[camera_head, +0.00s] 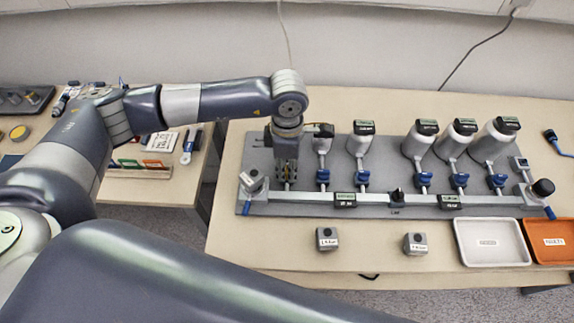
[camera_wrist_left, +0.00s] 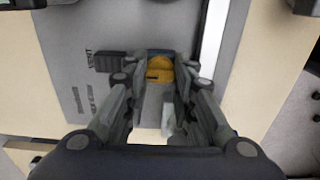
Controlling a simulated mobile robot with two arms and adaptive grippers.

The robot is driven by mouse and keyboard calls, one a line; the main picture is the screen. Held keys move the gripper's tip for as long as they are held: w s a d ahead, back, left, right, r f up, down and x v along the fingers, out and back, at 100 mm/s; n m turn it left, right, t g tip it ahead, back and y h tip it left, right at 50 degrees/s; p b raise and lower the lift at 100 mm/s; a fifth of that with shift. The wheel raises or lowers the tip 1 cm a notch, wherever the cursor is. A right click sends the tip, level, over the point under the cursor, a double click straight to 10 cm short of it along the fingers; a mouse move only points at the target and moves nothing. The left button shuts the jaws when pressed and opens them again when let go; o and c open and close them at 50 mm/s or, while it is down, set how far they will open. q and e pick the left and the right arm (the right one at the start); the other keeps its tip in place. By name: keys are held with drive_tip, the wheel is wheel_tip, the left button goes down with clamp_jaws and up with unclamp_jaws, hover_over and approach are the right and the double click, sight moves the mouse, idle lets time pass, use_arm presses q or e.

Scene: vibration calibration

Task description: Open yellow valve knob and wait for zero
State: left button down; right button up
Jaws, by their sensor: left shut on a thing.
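The yellow valve knob (camera_wrist_left: 160,70) shows in the left wrist view between the fingertips of my left gripper (camera_wrist_left: 158,75). It is round, with a dark slot mark on its face. The fingers are closed on its sides. In the head view my left gripper (camera_head: 286,172) points down at the left end of the grey panel (camera_head: 320,207) and mostly hides the knob. Label text beside the knob in the wrist view appears to read VENT. My right gripper is not in view.
Several grey canisters (camera_head: 421,140) with dark displays and blue valves (camera_head: 361,178) stand along the panel. A white tray (camera_head: 490,258) and an orange tray (camera_head: 566,258) lie at front right. Two small grey blocks (camera_head: 327,239) (camera_head: 415,244) sit on the table's front.

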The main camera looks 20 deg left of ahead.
use_arm(q)
drive_tip(key=shift+w+r, duration=0.1)
drive_tip(key=shift+r, duration=0.05)
drive_tip(key=c, duration=1.3)
unclamp_jaws()
wheel_tip(320, 180, up, 12)
